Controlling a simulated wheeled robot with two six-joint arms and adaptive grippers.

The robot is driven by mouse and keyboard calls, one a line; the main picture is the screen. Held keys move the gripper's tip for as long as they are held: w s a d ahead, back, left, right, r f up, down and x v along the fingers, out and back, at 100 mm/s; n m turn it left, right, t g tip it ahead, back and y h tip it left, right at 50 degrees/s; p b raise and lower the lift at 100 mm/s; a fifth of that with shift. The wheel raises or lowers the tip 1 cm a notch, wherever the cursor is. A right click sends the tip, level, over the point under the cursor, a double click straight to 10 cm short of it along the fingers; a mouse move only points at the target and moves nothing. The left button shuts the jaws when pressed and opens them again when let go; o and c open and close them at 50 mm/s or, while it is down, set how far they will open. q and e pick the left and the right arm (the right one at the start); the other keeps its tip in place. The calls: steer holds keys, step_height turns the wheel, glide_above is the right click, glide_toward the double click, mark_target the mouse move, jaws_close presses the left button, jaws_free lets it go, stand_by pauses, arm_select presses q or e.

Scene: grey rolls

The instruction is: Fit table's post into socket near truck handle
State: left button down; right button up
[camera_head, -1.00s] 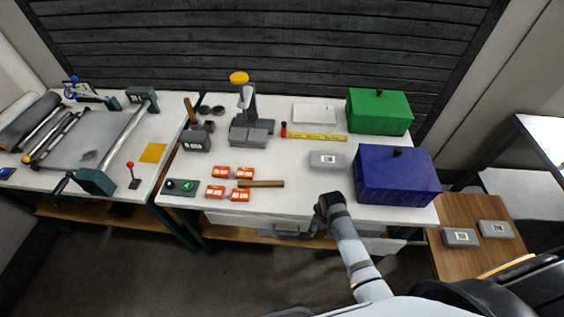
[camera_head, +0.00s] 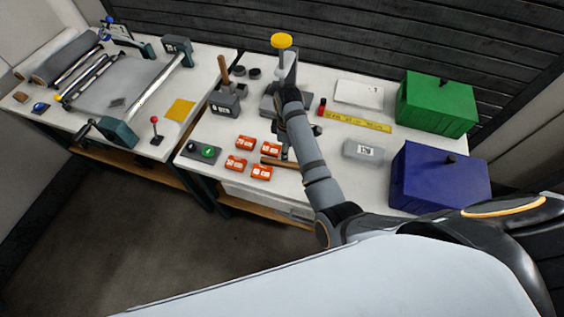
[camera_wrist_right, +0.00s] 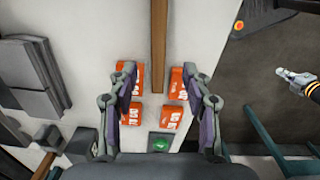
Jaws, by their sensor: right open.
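I see no clearly marked post, socket or truck handle in either view. The white-topped table (camera_head: 218,170) stands in front of me. In the right wrist view my right gripper (camera_wrist_right: 160,78) is open and empty above several orange boxes (camera_wrist_right: 180,80) and a wooden bar (camera_wrist_right: 158,40). One fingertip shows on each side, in front of the boxes. My left gripper does not show in the head view.
Green box (camera_head: 437,103), blue box (camera_head: 435,178), grey box (camera_head: 364,151) and yellow strip (camera_head: 358,122) lie right. A yellow-topped device (camera_head: 281,41) stands behind. A roller table (camera_head: 110,92) is left. An unclear banded thing (camera_wrist_right: 300,80) shows over the floor.

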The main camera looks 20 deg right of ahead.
mark_target(286, 164)
steer(key=f, duration=0.2)
steer(key=shift+w+d+f, duration=0.1)
steer(key=shift+w+f, duration=0.15)
steer(key=shift+f, duration=0.1)
steer(key=shift+w+f+p, duration=0.1)
steer(key=shift+f+p, duration=0.3)
steer(key=shift+f, duration=0.4)
steer(key=f, duration=0.3)
steer(key=shift+s+f, duration=0.2)
steer(key=shift+f, duration=0.1)
steer(key=shift+w+f, duration=0.1)
steer(key=shift+f, duration=0.2)
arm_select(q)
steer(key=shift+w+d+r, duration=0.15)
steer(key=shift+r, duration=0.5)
arm_select(e)
steer(key=shift+r, duration=0.1)
jaws_close()
